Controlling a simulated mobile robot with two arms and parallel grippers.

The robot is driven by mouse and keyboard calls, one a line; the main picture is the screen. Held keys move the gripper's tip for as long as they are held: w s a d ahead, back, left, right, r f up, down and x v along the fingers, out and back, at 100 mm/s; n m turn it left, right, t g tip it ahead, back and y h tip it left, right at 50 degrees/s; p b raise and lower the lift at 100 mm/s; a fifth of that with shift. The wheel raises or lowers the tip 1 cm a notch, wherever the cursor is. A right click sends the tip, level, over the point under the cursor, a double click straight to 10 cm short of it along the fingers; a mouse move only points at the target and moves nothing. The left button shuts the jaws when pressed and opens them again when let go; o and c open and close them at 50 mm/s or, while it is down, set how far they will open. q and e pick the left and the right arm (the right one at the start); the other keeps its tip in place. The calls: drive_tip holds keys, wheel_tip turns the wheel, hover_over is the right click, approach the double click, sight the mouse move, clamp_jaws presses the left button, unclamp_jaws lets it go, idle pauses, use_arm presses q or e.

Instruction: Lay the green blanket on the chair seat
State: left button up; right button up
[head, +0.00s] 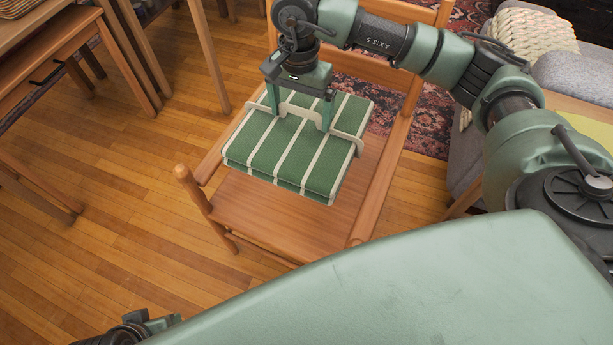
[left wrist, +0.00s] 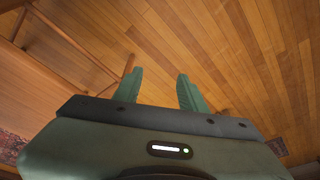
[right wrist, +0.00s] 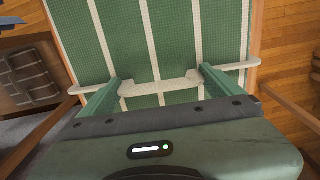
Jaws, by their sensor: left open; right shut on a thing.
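The green blanket (head: 292,158), folded into a thick pad with white stripes, lies level over the back part of the wooden chair seat (head: 262,210). Whether it touches the seat I cannot tell. My right gripper (head: 300,119) points down at the blanket's far part, shut on a pale bar-like piece (right wrist: 162,88) across it, with its fingers spread on the bar. The blanket fills the upper right wrist view (right wrist: 124,42). My left gripper shows only in part at the bottom left of the head view; in the left wrist view (left wrist: 160,74) its fingers are apart and empty.
The chair's armrests (head: 388,165) flank the seat, and its front part is bare. Wooden tables (head: 50,65) stand at the left. A grey sofa (head: 575,80) with a knitted cushion (head: 535,28) is at the right. The wood floor at left is open.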

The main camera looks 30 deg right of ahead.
drive_tip(key=shift+f, duration=0.3)
wheel_tip(320, 180, down, 19)
drive_tip(key=b, duration=0.3)
drive_tip(key=shift+w+f+b, duration=0.1)
drive_tip(key=shift+f+b, duration=0.05)
drive_tip(key=shift+b, duration=0.2)
use_arm(q)
drive_tip(key=w+d+r+t+h, duration=0.1)
drive_tip(key=w+d+t, duration=0.1)
drive_tip(key=w+t, duration=0.2)
drive_tip(key=w, duration=0.3)
drive_tip(key=shift+w+d+r, duration=0.2)
drive_tip(key=shift+w+r, duration=0.05)
drive_tip(key=shift+w, duration=0.1)
drive_tip(key=shift+w+t, duration=0.1)
drive_tip(key=shift+t, duration=0.2)
use_arm(e)
drive_tip(key=shift+f, duration=0.1)
use_arm(q)
drive_tip(key=shift+w+d+r, duration=0.15)
drive_tip(key=shift+w+r, duration=0.05)
drive_tip(key=shift+w, duration=0.05)
use_arm(e)
drive_tip(key=o, duration=1.7)
drive_tip(key=shift+f, duration=0.15)
use_arm(q)
drive_tip(key=shift+w+r, duration=0.1)
use_arm(e)
drive_tip(key=shift+o, duration=0.2)
